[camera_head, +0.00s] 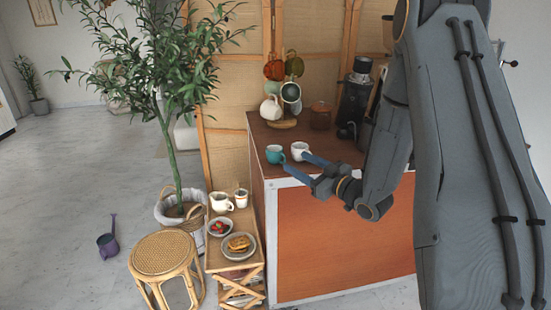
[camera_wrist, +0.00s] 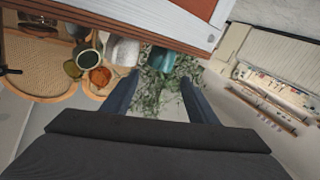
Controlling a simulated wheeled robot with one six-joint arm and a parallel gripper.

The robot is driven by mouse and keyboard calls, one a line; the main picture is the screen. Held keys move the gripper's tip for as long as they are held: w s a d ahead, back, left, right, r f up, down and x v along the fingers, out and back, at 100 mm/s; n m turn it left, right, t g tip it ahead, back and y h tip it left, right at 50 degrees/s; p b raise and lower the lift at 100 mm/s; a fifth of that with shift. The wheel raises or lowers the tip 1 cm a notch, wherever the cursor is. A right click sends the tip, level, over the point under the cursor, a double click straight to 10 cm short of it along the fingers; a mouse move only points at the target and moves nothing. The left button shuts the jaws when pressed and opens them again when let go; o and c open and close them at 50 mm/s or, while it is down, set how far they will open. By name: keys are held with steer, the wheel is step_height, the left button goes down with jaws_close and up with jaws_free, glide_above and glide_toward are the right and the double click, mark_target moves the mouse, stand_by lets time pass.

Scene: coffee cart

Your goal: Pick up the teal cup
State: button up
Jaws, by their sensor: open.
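The teal cup (camera_head: 274,154) stands upright on the dark wooden top of the cart, near its left front corner. My gripper (camera_head: 296,162) is open and empty, with its two blue fingers pointing toward the cup from the right front. In the wrist view the teal cup (camera_wrist: 160,59) lies ahead of the fingertips, roughly centred between them, with a gap to the tips. A white cup (camera_head: 299,150) stands just right of the teal one and close to the far finger. It also shows in the wrist view (camera_wrist: 123,51).
Behind are a mug rack with hanging cups (camera_head: 290,92), a brown canister (camera_head: 320,116) and a coffee grinder (camera_head: 353,105). A low wooden stand (camera_head: 250,262) with plates and cups is left of the cart (camera_head: 340,245). A potted tree (camera_head: 172,120) stands further left.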

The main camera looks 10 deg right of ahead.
mark_target(284, 156)
steer(key=p+x, duration=0.2)
steer(key=x, duration=0.5)
steer(key=shift+s, duration=0.1)
jaws_close()
